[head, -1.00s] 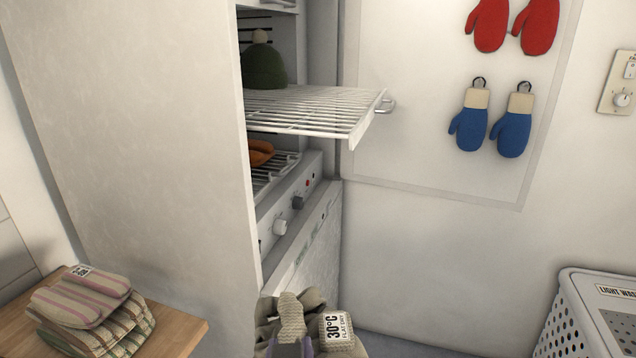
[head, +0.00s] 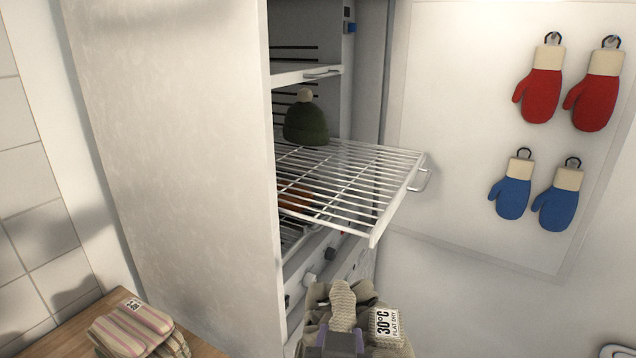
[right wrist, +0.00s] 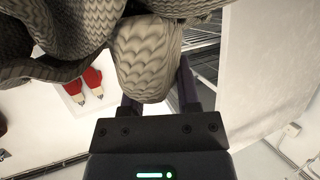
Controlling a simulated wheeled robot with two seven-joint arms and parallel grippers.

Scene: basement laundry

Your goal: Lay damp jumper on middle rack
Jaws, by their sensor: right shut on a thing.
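The damp jumper (head: 316,297) is a beige-grey knit with a "30°C flat dry" label, bunched at the bottom of the head view. My right gripper (head: 342,335) is shut on a fold of it; the knit also fills the top of the right wrist view (right wrist: 145,60). The middle rack (head: 390,190) is white wire, pulled out of the cabinet. A green bobble hat (head: 305,124) sits towards its back; its front is bare. Jumper and gripper appear lower in the picture than the rack and apart from it. My left gripper is not in view.
The cabinet's broad side wall (head: 180,150) stands left of the rack. An upper shelf (head: 300,75) is above, and an orange item (head: 296,198) shows below through the wires. Folded striped cloths (head: 130,328) lie on a wooden top. Red and blue mittens hang on the right wall.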

